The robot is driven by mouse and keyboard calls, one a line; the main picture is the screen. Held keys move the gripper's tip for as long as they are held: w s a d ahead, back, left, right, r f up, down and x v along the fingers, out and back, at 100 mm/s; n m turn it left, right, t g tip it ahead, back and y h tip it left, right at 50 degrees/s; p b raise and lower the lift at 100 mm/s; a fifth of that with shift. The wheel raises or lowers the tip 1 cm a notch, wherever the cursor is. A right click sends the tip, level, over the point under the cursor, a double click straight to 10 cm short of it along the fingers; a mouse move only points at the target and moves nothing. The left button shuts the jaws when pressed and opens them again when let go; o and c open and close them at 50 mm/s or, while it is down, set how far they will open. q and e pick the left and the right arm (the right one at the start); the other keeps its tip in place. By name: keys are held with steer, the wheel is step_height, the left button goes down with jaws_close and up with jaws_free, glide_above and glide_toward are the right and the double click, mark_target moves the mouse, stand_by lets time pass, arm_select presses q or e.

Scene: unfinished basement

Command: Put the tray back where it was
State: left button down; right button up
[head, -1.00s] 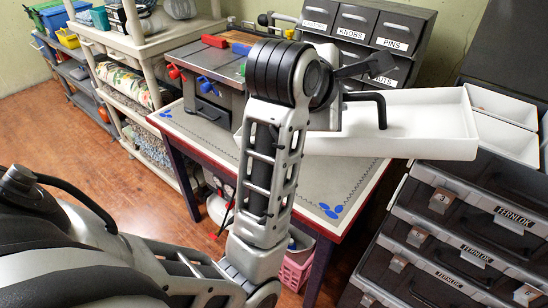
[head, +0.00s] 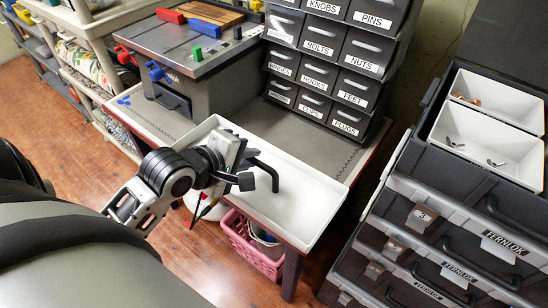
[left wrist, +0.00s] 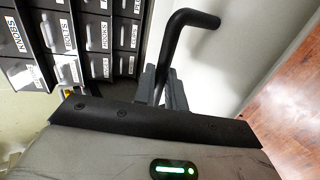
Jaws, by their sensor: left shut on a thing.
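The long white tray (head: 300,205) has a black bent handle (head: 268,172). It lies at a slant over the front part of the work table, with its near end past the table's front edge. I cannot tell whether it touches the table. My left gripper (head: 246,170) is shut on the tray's handle. In the left wrist view the black handle (left wrist: 185,30) rises from between the fingers (left wrist: 162,90), with the white tray (left wrist: 240,50) beside it. My right gripper is not in view.
A labelled drawer cabinet (head: 325,75) and a grey tool bench (head: 190,65) stand on the work table (head: 335,158). At right is an open black toolbox (head: 440,215) with white bins (head: 480,158) holding small hardware. A pink basket (head: 250,250) is under the table.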

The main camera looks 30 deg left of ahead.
mark_target(264, 144)
arm_select(q)
steer(key=w+f, duration=0.1)
steer(key=w, duration=0.1)
steer(key=w+a+f, duration=0.1)
steer(key=w, duration=0.3)
steer(key=shift+w+a+f, duration=0.3)
steer(key=shift+a+f, duration=0.05)
steer(key=shift+f, duration=0.05)
steer(key=w+f, duration=0.2)
steer(key=w+a+f, duration=0.1)
steer(key=w+f, duration=0.1)
steer(key=f, duration=0.1)
steer(key=shift+f+b, duration=0.1)
steer(key=shift+b, duration=0.25)
steer(key=shift+w+a+f, duration=0.1)
steer(key=shift+w+f, duration=0.15)
steer(key=shift+f, duration=0.75)
steer(key=shift+w+f, duration=0.2)
steer(key=shift+f, duration=0.8)
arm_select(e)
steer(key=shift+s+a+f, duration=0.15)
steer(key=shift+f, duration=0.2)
arm_select(q)
steer(key=shift+f+b, duration=0.1)
steer(key=shift+b, duration=0.2)
steer(key=c, duration=1.5)
jaws_free()
steer(key=shift+o, duration=0.2)
